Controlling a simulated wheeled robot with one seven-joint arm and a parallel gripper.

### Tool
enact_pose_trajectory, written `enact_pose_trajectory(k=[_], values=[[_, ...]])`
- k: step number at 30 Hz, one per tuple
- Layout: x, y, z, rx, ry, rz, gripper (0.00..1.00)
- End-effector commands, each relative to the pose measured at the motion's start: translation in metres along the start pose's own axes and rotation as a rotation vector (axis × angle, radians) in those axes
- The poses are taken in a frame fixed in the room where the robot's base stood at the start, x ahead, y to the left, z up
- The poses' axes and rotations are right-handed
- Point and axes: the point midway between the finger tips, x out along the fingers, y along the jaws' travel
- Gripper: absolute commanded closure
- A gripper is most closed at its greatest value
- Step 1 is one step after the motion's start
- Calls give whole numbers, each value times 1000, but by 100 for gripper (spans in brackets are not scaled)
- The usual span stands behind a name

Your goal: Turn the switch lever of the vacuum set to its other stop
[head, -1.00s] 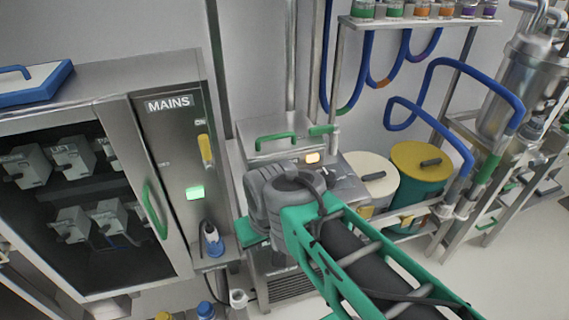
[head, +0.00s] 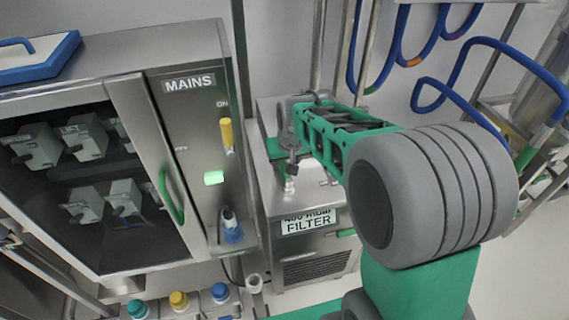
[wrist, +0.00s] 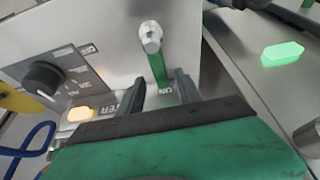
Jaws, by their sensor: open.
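The vacuum set (head: 345,262) is a steel box with a FILTER label, standing right of the mains cabinet in the head view. Its switch lever (wrist: 155,66) shows in the wrist view as a green bar on a round steel hub, pointing down in the picture towards an ON mark. My gripper (wrist: 159,76) is open, its two dark fingers on either side of the lever's free end. I cannot tell whether either finger touches it.
A black dial (wrist: 42,76) and a lit orange lamp (wrist: 79,114) are on the set's panel. The mains cabinet (head: 190,130) stands close on the left, with a yellow lever (head: 226,133) and lit green lamp (head: 213,178). Blue hoses (head: 440,97) hang at right.

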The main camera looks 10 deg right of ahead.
Motion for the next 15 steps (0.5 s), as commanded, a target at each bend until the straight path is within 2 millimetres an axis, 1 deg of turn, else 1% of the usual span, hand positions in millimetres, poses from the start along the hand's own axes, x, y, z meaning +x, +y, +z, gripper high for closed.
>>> enact_pose_trajectory(k=[1, 4, 12, 15], values=[[8, 0, 0, -1, -2, 0, 58], [17, -1, -1, -1, 1, 0, 58], [20, -1, -1, -2, 3, -1, 58], [20, -1, -1, -2, 2, -1, 66]])
